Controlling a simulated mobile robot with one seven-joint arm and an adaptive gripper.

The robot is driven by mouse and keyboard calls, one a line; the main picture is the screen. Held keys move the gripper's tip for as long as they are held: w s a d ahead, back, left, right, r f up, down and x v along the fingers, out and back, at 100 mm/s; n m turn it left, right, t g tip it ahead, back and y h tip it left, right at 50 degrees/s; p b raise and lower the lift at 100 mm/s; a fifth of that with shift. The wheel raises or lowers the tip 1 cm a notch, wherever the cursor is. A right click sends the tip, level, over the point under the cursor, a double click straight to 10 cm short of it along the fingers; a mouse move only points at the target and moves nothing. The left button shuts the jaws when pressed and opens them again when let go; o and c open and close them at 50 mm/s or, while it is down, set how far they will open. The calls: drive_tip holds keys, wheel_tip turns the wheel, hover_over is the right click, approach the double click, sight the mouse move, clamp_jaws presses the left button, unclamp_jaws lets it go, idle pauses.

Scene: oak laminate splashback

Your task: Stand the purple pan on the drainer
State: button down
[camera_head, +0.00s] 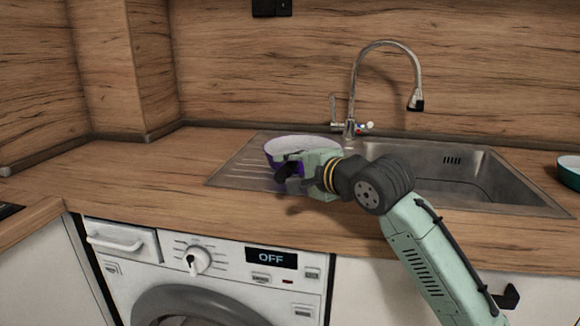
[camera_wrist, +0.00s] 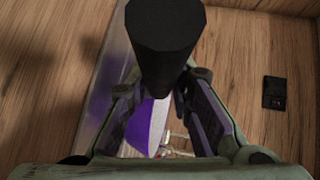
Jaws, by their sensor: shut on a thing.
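The purple pan (camera_head: 300,143), with a pale inside, is over the ribbed steel drainer (camera_head: 238,172) left of the sink bowl in the head view. Its open side faces mostly up. I cannot tell whether it touches the drainer. My gripper (camera_head: 284,168) is in front of the pan and covers its near side. In the wrist view, a thick black handle (camera_wrist: 164,50) stands between my two fingers, which are shut on it, and the pan's purple side (camera_wrist: 147,128) shows beyond. The handle is hidden in the head view.
The sink bowl (camera_head: 450,165) is right of the drainer, with a tall tap (camera_head: 352,95) behind. A green bowl-like thing (camera_head: 570,170) sits at the right edge. A washing machine (camera_head: 205,270) is below.

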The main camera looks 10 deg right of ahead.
drive_tip(key=c, duration=1.4)
unclamp_jaws()
drive_tip(key=shift+c, duration=0.2)
drive_tip(key=b+v, duration=0.1)
drive_tip(key=v, duration=1.1)
